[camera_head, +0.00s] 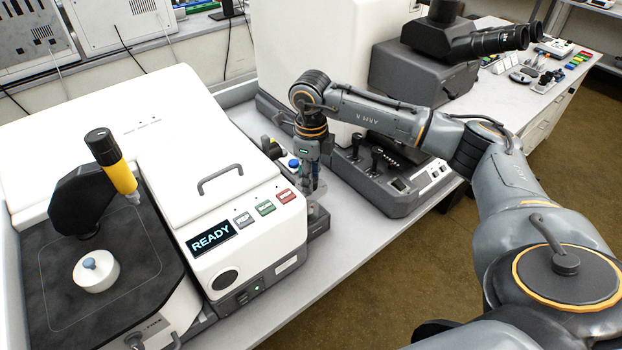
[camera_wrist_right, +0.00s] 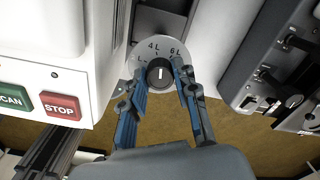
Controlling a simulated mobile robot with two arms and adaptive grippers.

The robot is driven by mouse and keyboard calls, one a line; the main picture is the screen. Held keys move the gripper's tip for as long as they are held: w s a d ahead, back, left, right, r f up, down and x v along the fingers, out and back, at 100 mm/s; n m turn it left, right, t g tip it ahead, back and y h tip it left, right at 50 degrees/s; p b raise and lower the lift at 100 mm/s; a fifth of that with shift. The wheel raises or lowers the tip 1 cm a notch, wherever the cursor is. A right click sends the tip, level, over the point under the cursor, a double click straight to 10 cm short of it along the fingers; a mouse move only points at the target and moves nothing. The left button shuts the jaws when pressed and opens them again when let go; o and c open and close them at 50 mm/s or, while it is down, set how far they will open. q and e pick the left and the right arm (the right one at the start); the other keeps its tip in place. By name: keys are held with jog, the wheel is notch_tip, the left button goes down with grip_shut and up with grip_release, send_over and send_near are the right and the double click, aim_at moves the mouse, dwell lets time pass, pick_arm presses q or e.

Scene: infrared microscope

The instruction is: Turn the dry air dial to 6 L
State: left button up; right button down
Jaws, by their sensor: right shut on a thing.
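The dry air dial shows in the right wrist view as a dark round knob (camera_wrist_right: 158,76) on a grey plate (camera_wrist_right: 143,32). The plate carries "4 L" and "6 L" marks above the knob, and another label at its left is partly hidden. The white pointer line on the knob points roughly upward, between the directions of the 4 L and 6 L marks. My right gripper (camera_wrist_right: 160,70) has its blue fingers on both sides of the knob, shut on it. In the head view my right gripper (camera_head: 313,182) reaches down between the two instruments and mostly hides the dial. My left gripper is out of view.
The white instrument with a READY screen (camera_head: 210,238) stands close on the left of the gripper. Its red STOP button (camera_wrist_right: 61,107) is near the fingers. A grey control base with joysticks (camera_head: 385,175) stands on the right. The bench front (camera_head: 300,272) is clear.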

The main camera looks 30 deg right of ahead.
jog(key=m+b, duration=0.1)
jog(key=m, duration=0.2)
jog(key=shift+m+b, duration=0.35)
jog(key=shift+m, duration=1.45)
jog(key=c, duration=1)
grip_release()
